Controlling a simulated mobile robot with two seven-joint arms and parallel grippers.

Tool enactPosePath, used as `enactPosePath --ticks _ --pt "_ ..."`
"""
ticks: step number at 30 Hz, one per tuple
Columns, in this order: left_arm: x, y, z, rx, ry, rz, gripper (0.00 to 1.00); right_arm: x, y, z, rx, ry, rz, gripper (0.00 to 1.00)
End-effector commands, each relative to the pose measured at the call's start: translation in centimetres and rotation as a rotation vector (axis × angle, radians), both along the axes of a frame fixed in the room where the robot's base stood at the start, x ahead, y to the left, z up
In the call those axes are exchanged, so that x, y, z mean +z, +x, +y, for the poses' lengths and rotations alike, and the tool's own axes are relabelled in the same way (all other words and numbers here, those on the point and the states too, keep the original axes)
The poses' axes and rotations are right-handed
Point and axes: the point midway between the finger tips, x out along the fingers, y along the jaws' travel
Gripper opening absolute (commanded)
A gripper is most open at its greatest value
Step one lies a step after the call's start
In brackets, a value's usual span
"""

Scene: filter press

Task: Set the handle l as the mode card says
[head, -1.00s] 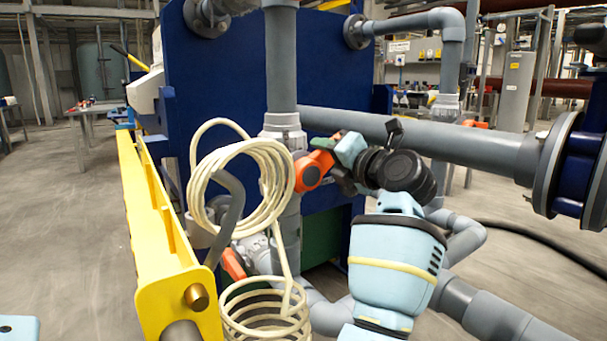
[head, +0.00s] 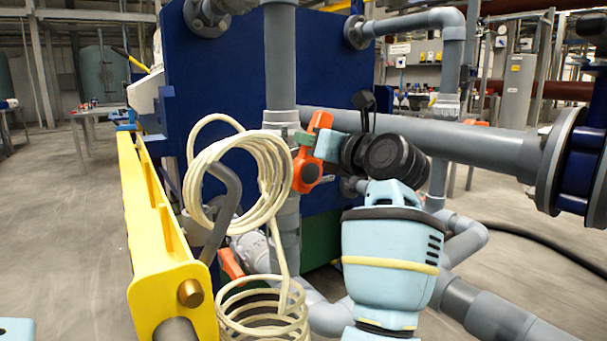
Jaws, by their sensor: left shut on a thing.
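An orange valve handle (head: 321,122) sits on the grey vertical pipe in the middle, just right of the coiled cream hose. It points steeply up, leaning a little to the right. My left gripper (head: 309,146) is shut on this handle; its fingers partly cover it. A second orange handle (head: 231,263) shows lower down, partly hidden behind the hose. I cannot tell from any label which handle is l. No mode card is readable. My right gripper is not in view.
The cream hose (head: 212,155) hangs in coils close left of the gripper. A yellow beam (head: 150,225) runs along the left. Grey pipes (head: 470,145) cross behind and right of my arm. The blue press plate (head: 215,85) stands behind. Open floor (head: 60,240) lies at left.

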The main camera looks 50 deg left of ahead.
Motion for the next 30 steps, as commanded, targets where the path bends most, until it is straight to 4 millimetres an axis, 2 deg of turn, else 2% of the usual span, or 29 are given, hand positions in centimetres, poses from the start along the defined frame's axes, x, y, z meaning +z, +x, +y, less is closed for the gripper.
enactPosePath --ticks 1,8,17,24,25,29,30 --pt "-0.2 -0.6 0.2 0.016 -0.010 -0.028 0.10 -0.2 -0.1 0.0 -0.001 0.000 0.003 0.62" --pt "-0.2 -0.9 0.2 0.016 -0.014 -0.074 0.10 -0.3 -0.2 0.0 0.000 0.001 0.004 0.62" --pt "-0.3 -2.5 0.4 0.017 -0.038 -0.359 0.10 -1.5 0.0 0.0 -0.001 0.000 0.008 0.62" --pt "-0.1 -2.6 0.4 0.017 -0.039 -0.378 0.10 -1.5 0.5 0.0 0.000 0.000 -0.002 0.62" --pt "-0.2 -2.6 0.4 0.017 -0.040 -0.378 0.43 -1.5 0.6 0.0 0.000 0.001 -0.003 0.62" --pt "-0.1 -2.6 0.4 0.013 -0.038 -0.378 0.61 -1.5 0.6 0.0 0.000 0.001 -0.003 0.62" --pt "-0.1 -2.5 0.4 0.012 -0.039 -0.378 0.62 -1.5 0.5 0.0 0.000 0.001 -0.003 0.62"
